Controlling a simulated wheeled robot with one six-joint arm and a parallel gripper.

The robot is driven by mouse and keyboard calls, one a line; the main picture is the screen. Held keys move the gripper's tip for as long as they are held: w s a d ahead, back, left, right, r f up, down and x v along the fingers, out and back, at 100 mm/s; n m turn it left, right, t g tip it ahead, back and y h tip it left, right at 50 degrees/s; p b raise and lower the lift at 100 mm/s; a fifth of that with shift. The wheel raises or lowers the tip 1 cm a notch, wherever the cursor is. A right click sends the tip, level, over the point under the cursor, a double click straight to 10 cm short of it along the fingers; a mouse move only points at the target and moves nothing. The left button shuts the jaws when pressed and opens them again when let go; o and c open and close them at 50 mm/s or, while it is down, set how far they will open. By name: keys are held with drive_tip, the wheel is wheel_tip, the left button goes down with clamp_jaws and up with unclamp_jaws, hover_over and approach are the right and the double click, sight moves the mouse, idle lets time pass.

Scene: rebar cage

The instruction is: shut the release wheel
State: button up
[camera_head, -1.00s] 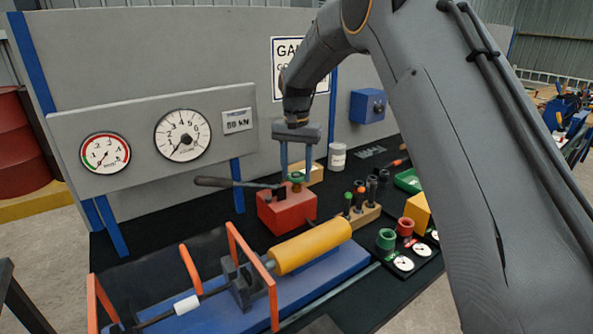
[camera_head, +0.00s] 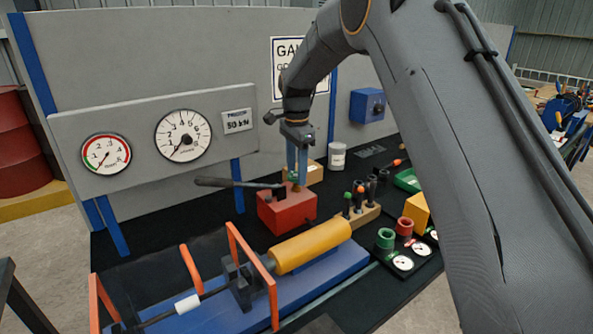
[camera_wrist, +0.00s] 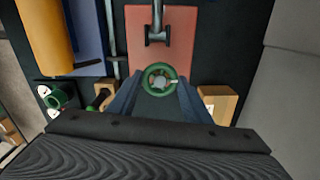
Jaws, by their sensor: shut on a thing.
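The release wheel is a small green handwheel with a pale mark on its rim. It shows in the wrist view (camera_wrist: 158,79), at the near end of the red pump block (camera_wrist: 178,22). In the head view the red pump block (camera_head: 286,211) stands on the black bench top, and the wheel (camera_head: 293,177) is partly hidden by my fingers. My gripper (camera_head: 297,180) points down over the block. Its two blue fingers (camera_wrist: 159,88) are shut on the wheel, one on each side.
A dark pump lever (camera_head: 225,183) sticks out left from the block. The yellow cylinder (camera_head: 311,246) lies in front, on a blue bed with orange guards. A wooden rack of tools (camera_head: 357,214) stands close at right. Two dial gauges (camera_head: 183,135) hang on the panel behind.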

drive_tip(key=shift+r+m, duration=0.15)
drive_tip(key=shift+m, duration=0.35)
drive_tip(key=o, duration=1.1)
drive_tip(key=shift+c, duration=0.2)
wheel_tip(320, 180, up, 8)
drive_tip(key=shift+f+b, duration=0.15)
drive_tip(key=shift+b, duration=1)
